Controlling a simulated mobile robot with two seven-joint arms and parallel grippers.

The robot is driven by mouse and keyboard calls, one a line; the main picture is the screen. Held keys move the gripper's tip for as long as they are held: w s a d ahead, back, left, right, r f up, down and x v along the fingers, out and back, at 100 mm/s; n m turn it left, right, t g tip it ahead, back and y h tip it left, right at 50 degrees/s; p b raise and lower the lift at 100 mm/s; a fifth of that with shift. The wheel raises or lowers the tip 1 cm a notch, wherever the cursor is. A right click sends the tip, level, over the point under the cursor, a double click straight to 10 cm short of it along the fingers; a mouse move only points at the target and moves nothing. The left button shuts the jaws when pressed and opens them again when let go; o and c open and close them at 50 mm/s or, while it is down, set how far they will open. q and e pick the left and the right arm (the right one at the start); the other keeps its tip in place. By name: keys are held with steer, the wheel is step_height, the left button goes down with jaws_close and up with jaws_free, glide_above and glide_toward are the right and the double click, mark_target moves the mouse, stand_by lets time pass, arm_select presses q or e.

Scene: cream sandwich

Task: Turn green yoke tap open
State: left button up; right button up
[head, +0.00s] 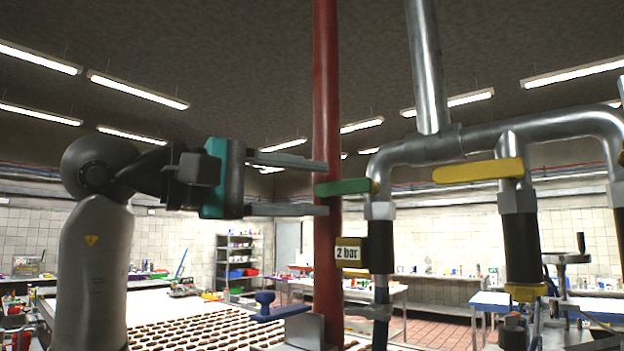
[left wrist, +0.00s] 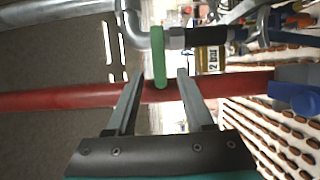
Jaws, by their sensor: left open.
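The green yoke tap's lever (head: 345,187) lies horizontal in the head view, pointing left from its vertical pipe and crossing in front of the red pipe. In the left wrist view the green lever (left wrist: 158,57) points down between my fingers. My left gripper (head: 326,188) is open, one finger above the lever and one below, with gaps on both sides. The fingertips overlap only the lever's free end. The left gripper also shows in the left wrist view (left wrist: 158,76). My right gripper is in neither view.
The red pipe (head: 327,80) stands upright just behind the fingertips. A yellow lever (head: 478,171) sits on the grey pipework (head: 425,148) to the right. A "2 bar" tag (head: 349,252) hangs below the green lever.

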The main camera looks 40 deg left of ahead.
arm_select(q)
steer(key=shift+w+d, duration=0.2)
steer(key=shift+w, duration=0.15)
steer(key=shift+c, duration=0.2)
jaws_close()
